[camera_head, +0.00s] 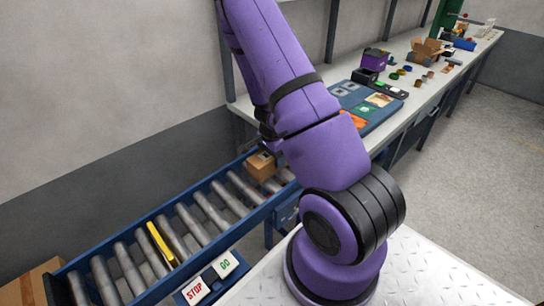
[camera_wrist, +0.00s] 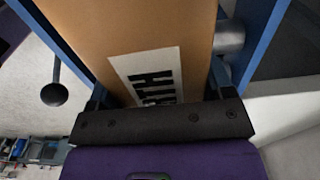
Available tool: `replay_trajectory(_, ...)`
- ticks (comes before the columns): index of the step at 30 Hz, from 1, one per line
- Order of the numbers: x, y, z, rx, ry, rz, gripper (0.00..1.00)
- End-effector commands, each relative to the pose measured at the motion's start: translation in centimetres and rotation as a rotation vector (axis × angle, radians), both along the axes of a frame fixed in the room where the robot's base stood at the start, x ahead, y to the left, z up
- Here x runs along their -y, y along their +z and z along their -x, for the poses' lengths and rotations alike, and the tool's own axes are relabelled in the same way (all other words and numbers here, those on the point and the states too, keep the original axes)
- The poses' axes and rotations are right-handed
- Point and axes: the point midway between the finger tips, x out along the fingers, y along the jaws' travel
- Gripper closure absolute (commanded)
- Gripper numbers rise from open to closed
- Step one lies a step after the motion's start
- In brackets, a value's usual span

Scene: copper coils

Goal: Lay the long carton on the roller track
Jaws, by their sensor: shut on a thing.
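The long carton (camera_wrist: 135,32) is brown with a white label in black print. It fills the middle of the wrist view. My gripper (camera_wrist: 157,88) is shut on it, with one dark finger at each side. In the head view the carton's end (camera_head: 262,167) shows over the far right part of the roller track (camera_head: 190,222), beside my arm, which hides the rest of it. The track has grey rollers between blue rails. In the wrist view a roller (camera_wrist: 230,38) shows beside the carton. I cannot tell whether the carton touches the rollers.
A yellow bar (camera_head: 160,244) lies across the track. STOP (camera_head: 195,291) and GO (camera_head: 225,264) signs stand at its near rail. The track between the yellow bar and the carton is clear. A bench (camera_head: 425,91) with small parts and an open box (camera_head: 426,50) runs behind.

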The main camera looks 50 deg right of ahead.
Motion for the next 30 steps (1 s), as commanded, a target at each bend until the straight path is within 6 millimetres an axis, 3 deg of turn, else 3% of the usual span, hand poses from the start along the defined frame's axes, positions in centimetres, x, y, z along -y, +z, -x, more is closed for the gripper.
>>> replay_trajectory(21, 0.01, -0.40, -0.01, 0.000, 0.000, 0.000, 0.60)
replay_trajectory(22, 0.00, -0.39, -0.02, 0.000, 0.001, 0.000, 0.21)
replay_trajectory(24, 0.00, -0.39, -0.02, 0.000, 0.001, 0.000, 0.05)
replay_trajectory(25, 0.01, -0.39, -0.02, 0.000, 0.001, 0.001, 0.00)
replay_trajectory(30, -0.01, -0.40, 0.00, 0.000, 0.000, 0.000, 0.00)
